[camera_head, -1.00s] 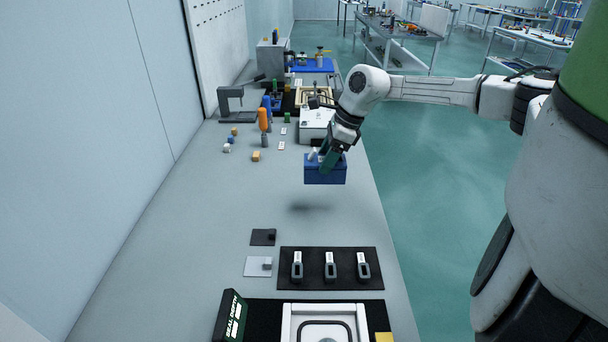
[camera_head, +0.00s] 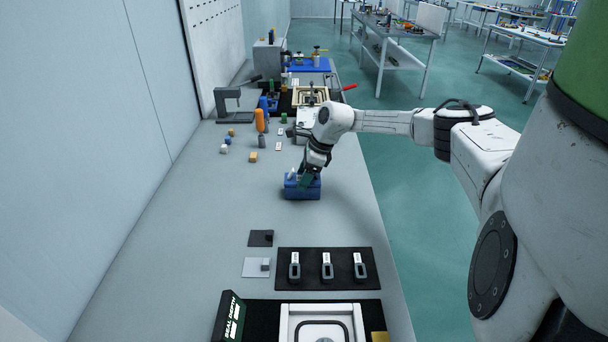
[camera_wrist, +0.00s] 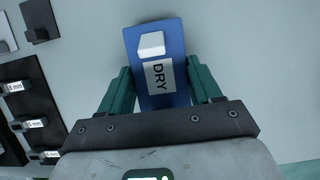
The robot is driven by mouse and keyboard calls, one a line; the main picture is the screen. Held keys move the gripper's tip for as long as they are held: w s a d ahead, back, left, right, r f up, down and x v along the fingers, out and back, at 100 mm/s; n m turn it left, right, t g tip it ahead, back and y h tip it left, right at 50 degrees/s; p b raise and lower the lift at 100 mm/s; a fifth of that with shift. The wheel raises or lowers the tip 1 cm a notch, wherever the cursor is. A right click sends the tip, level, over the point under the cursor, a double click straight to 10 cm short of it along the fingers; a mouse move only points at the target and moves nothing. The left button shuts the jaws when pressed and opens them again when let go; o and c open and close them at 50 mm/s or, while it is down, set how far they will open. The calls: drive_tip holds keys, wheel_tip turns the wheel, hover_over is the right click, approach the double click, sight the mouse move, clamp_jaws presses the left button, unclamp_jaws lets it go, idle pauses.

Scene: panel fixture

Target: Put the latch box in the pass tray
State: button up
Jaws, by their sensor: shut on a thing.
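The latch box is a blue box (camera_head: 302,190) with a white latch on top; in the wrist view the blue box (camera_wrist: 172,35) shows a white label reading DRY. My gripper (camera_head: 307,178) has its green fingers on both sides of the box, and it is shut on it. In the wrist view my gripper (camera_wrist: 160,82) holds it between the fingertips. The box is at or just above the grey bench top; I cannot tell if it touches. I cannot tell which thing is the pass tray.
A black mat (camera_head: 310,283) with several grey gauges lies nearer, with a dark plate (camera_head: 261,238) and a light plate (camera_head: 256,267) to its left. Small blocks, an orange-handled tool (camera_head: 260,121) and a grey press (camera_head: 236,103) stand behind. The bench left of the box is clear.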

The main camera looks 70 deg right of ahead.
drive_tip(key=o, duration=0.9)
drive_tip(key=shift+f, duration=0.1)
drive_tip(key=o, duration=0.5)
